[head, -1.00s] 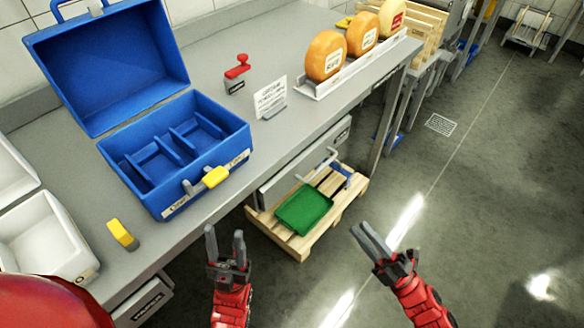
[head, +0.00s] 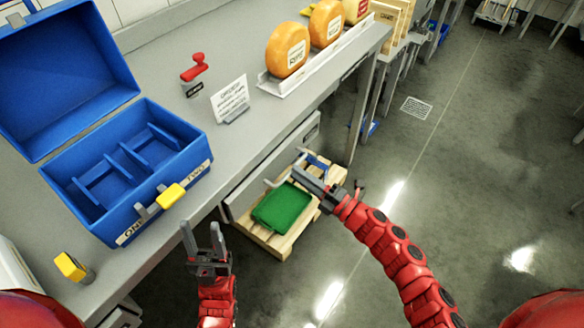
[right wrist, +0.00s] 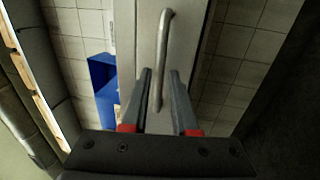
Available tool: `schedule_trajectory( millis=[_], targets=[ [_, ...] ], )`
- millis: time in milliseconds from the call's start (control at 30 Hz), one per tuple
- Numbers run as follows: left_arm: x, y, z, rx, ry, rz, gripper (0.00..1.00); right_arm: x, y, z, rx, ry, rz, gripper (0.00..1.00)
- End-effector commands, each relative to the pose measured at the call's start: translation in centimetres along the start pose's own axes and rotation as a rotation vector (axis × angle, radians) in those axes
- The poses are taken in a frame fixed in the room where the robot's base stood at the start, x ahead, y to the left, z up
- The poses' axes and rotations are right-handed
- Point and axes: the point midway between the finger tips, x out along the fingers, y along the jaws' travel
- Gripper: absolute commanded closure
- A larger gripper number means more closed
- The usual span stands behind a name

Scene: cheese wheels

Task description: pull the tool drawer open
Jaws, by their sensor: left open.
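A grey drawer front (head: 305,133) sits under the worktop edge with a metal bar handle (head: 283,171). In the right wrist view the handle (right wrist: 163,55) stands upright in the picture against the pale drawer front (right wrist: 188,62). My right gripper (head: 299,179) is at the handle in the head view. In the right wrist view (right wrist: 160,74) its fingers are apart, with the handle's lower end between the tips; I cannot tell whether they touch it. My left gripper (head: 201,230) is open and empty, in front of the table below the blue box.
An open blue toolbox (head: 110,195) with a yellow latch stands on the worktop (head: 200,130). Cheese wheels (head: 288,54) stand in a rack at the back. A wooden pallet (head: 275,245) with a green tray (head: 281,207) lies below the drawer. The floor at right is clear.

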Motion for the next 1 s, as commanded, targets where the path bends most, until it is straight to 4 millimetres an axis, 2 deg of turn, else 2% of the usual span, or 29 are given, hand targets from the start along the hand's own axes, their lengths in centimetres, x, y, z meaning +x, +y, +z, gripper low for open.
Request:
schedule_trajectory(
  millis=[100, 200, 533, 567, 700, 1000],
  targets=[
    [0.2, 0.0, 0.0, 0.0, 0.0, 0.0, 0.5, 1.8, 0.2, -0.1, 0.0, 0.004, 0.004, 0.73],
    [0.2, 0.0, -0.1, 0.0, 0.0, 0.0, 0.5, 2.6, 0.1, -0.1, 0.001, 0.003, 0.003, 0.73],
    [0.2, 0.0, 0.0, 0.0, 0.0, 0.0, 0.5, 3.0, 0.0, -0.1, 0.002, 0.001, 0.002, 0.73],
    [0.2, 0.0, 0.0, 0.0, 0.0, 0.0, 0.5, 3.0, 0.0, -0.1, 0.002, 0.001, 0.001, 0.75],
    [0.2, 0.0, 0.0, 0.0, 0.0, 0.0, 0.5, 3.0, 0.0, 0.0, 0.001, 0.001, 0.001, 1.0],
    [0.2, 0.0, 0.0, 0.0, 0.0, 0.0, 0.5, 3.0, 0.0, 0.0, 0.001, 0.001, 0.001, 1.0]
  ],
)
